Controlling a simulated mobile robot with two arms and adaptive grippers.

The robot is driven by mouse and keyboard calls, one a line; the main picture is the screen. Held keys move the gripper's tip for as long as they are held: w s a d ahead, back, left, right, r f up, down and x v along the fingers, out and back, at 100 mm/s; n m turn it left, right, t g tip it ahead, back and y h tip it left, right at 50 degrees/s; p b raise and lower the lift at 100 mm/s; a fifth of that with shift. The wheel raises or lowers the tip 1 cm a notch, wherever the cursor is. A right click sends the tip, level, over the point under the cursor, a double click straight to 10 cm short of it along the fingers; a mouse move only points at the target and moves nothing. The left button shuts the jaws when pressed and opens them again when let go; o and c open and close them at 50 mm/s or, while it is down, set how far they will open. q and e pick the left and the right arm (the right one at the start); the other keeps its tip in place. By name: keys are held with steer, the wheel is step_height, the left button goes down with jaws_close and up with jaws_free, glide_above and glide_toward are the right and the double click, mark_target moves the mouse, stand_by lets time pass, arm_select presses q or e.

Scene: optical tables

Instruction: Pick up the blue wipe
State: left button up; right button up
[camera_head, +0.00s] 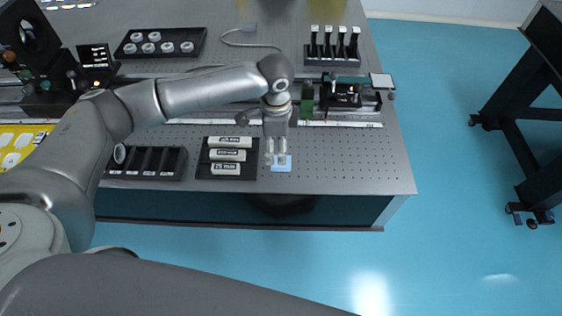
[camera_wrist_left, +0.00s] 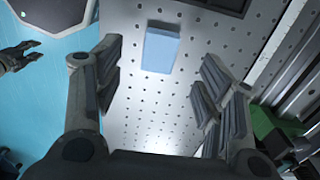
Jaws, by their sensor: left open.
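The blue wipe (camera_head: 282,164) is a small light blue pad lying flat on the perforated metal table (camera_head: 350,172) near its front edge. It also shows in the left wrist view (camera_wrist_left: 161,50), at the upper middle, beyond my fingertips. My left gripper (camera_head: 276,158) points down over the wipe and partly covers it in the head view. In the wrist view the left gripper (camera_wrist_left: 158,85) is open, with its fingers wide apart and nothing between them. The wipe lies free on the table. My right gripper is not seen in the head view.
A black tray with white labelled cases (camera_head: 228,158) lies just left of the wipe. A black slotted rack (camera_head: 145,163) stands further left. A rail with optical parts (camera_head: 340,95) is behind the gripper. The table to the right of the wipe is clear.

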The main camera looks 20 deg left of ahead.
mark_target(276, 162)
arm_select(q)
steer(key=shift+a+f+p, duration=0.2)
steer(key=shift+f+p, duration=0.45)
steer(key=shift+f, duration=2.85)
steer(key=c, duration=0.8)
